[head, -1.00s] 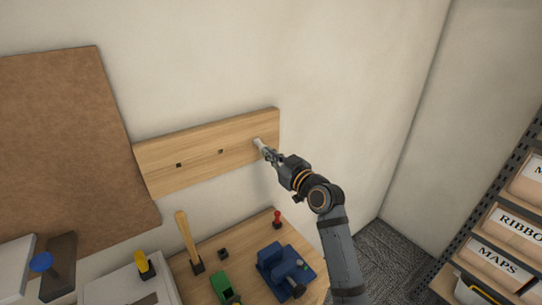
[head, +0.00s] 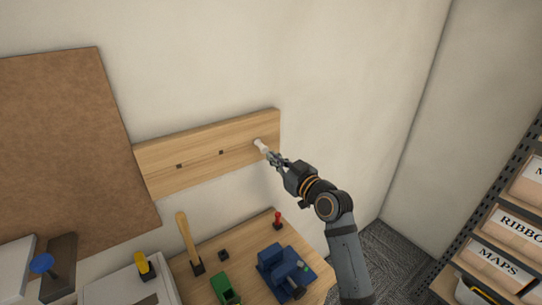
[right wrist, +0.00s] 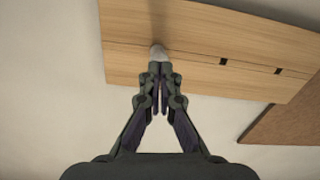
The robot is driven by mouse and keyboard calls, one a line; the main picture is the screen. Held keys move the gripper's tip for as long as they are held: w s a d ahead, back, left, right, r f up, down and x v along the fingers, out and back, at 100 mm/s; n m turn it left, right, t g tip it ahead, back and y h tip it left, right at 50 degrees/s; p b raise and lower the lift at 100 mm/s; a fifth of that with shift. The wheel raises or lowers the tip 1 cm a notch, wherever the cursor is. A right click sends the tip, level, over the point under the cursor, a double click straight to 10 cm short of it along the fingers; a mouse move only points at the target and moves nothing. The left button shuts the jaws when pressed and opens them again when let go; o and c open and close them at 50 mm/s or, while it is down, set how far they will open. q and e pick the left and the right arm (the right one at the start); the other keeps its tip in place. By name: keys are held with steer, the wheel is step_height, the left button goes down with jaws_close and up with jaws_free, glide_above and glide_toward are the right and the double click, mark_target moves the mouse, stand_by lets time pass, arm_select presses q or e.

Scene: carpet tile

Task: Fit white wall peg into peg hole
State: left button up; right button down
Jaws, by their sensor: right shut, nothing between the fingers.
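The white wall peg (head: 260,145) sticks out of the wooden board (head: 205,140) on the wall, near the board's right end. It also shows in the right wrist view (right wrist: 158,52), just beyond the fingertips. Its inner end is hidden, so how deep it sits cannot be told. My right gripper (head: 272,156) is shut and empty, just in front of the peg's outer end; its closed fingers also show in the right wrist view (right wrist: 160,72). Two dark square peg holes, the middle one (head: 221,152) and the left one (head: 179,166), are empty. My left gripper is out of view.
Below the board is a wooden bench (head: 235,248) with a blue vise-like tool (head: 280,265), a green tool (head: 224,289), a wooden-handled tool (head: 188,240) and a small red item (head: 278,219). A brown panel (head: 65,140) hangs left. Labelled shelves (head: 505,255) stand right.

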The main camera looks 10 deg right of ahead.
steer(key=v, duration=1.2)
steer(key=shift+s, duration=0.2)
steer(key=shift+d, duration=0.1)
